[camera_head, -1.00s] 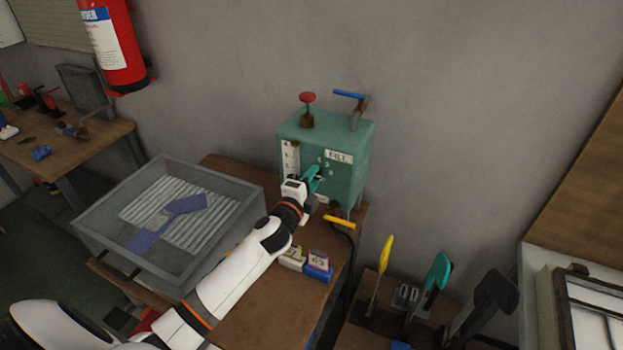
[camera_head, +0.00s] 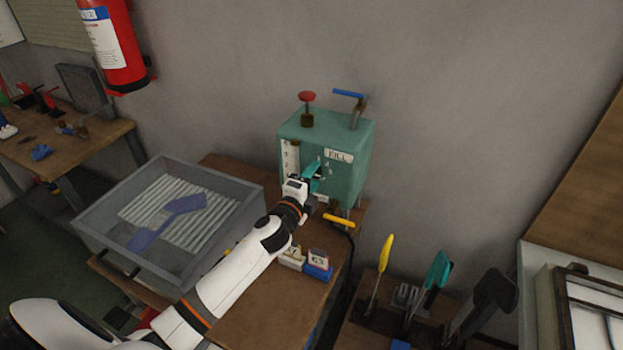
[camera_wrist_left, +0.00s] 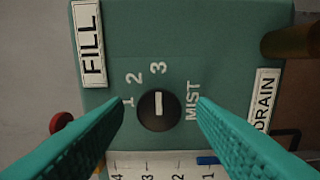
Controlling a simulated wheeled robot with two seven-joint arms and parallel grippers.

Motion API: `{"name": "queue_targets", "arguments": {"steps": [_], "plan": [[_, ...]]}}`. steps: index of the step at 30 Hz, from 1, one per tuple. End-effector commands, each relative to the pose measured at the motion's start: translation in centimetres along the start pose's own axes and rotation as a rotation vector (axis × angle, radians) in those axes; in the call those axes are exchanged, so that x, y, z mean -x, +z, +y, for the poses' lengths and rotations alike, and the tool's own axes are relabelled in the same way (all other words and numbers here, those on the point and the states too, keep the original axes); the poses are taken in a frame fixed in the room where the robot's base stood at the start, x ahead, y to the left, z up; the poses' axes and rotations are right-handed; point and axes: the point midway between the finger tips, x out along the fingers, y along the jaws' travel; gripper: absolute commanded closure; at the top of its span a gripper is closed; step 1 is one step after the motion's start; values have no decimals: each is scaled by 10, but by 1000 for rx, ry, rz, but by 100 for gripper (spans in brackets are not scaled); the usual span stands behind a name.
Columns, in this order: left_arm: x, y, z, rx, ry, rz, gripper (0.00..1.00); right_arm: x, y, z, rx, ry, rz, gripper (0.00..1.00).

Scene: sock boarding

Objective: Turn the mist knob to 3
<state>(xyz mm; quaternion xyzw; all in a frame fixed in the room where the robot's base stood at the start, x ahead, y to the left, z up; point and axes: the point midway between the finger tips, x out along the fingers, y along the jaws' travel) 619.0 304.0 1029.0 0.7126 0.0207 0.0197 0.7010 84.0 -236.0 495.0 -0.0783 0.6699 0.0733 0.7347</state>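The mist knob (camera_wrist_left: 160,121) is a round black knob with a white pointer bar on the green box (camera_head: 345,180). In the left wrist view its pointer bar stands upright in the picture, in line with the printed 3 (camera_wrist_left: 158,68). The 1 and 2 are printed to the left of the 3, and the MIST label (camera_wrist_left: 193,101) is right of the knob. My left gripper (camera_wrist_left: 160,104) is open, its teal fingers on either side of the knob with gaps visible. It also shows before the box in the head view (camera_head: 313,171). My right gripper is out of view.
The box carries a red-topped valve (camera_head: 307,97), a blue-handled valve (camera_head: 349,93) and a yellow handle (camera_head: 339,220) below. A grey tray (camera_head: 100,243) holding a blue sock (camera_head: 185,203) stands left. Small blocks (camera_head: 318,272) sit near my left forearm.

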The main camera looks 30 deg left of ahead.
Motion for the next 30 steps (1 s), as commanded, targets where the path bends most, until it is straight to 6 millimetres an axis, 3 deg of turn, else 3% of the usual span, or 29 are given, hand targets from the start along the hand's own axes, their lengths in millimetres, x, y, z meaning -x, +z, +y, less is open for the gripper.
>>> {"name": "queue_targets", "arguments": {"steps": [8, 21, 30], "plan": [[11, 0, -2, 1, -1, -1, 49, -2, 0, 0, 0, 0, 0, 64], [98, 0, -3, 1, -2, 0, 49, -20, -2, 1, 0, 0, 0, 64], [120, 0, 0, -1, 0, 0, 49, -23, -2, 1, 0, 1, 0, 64]]}}
